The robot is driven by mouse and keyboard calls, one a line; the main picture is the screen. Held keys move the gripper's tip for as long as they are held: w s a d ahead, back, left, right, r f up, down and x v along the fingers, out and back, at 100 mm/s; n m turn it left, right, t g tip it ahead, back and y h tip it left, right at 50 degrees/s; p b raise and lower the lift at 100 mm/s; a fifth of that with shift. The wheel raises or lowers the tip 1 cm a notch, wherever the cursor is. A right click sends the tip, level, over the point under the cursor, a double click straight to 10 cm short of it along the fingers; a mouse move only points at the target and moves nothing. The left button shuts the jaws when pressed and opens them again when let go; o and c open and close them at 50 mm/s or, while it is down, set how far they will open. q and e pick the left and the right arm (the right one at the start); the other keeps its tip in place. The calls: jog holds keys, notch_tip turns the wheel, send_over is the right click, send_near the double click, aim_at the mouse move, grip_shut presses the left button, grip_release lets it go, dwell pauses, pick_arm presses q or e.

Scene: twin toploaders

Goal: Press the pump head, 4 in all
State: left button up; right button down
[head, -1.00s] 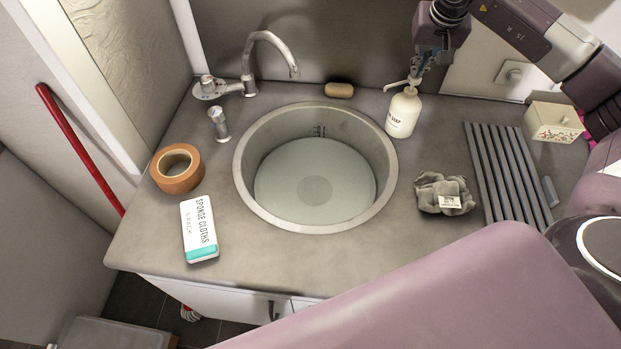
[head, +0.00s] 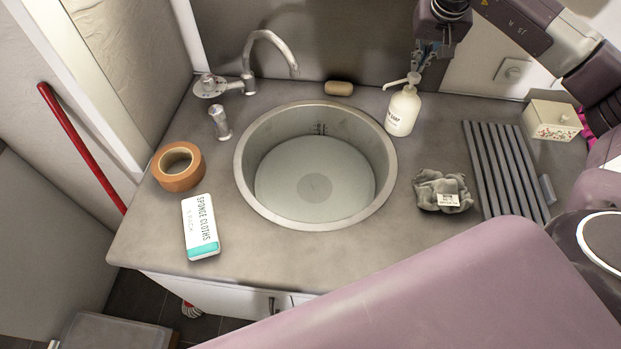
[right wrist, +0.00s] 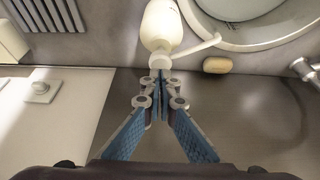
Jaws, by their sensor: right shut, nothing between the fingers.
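A white soap bottle (head: 402,112) stands upright on the counter, right of the sink's back edge. Its white pump head (head: 413,78) is on top, with the spout pointing left over the counter towards the sink. My right gripper (head: 420,66) is shut and empty, pointing down just above the pump head. In the right wrist view the closed fingertips (right wrist: 160,74) are at the pump head (right wrist: 160,59), partly overlapping it; I cannot tell whether they touch. The bottle (right wrist: 162,24) also shows there. My left gripper is not in view.
The round sink (head: 245,190) is left of the bottle, with a tap (head: 250,83) behind it. A brown soap bar (head: 339,88) lies near the back wall. A grey cloth bundle (head: 440,191), a slatted rack (head: 505,170) and a small box (head: 552,120) are on the right.

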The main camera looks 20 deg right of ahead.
jog(key=shift+s+f+b, duration=0.1)
jog(key=shift+f+b, duration=0.75)
jog(key=shift+f, duration=0.6)
jog(key=shift+r, duration=0.2)
jog(key=shift+r+p, duration=1.3)
jog(key=shift+r, duration=0.1)
notch_tip(320, 180, up, 6)
jog(key=p, duration=0.5)
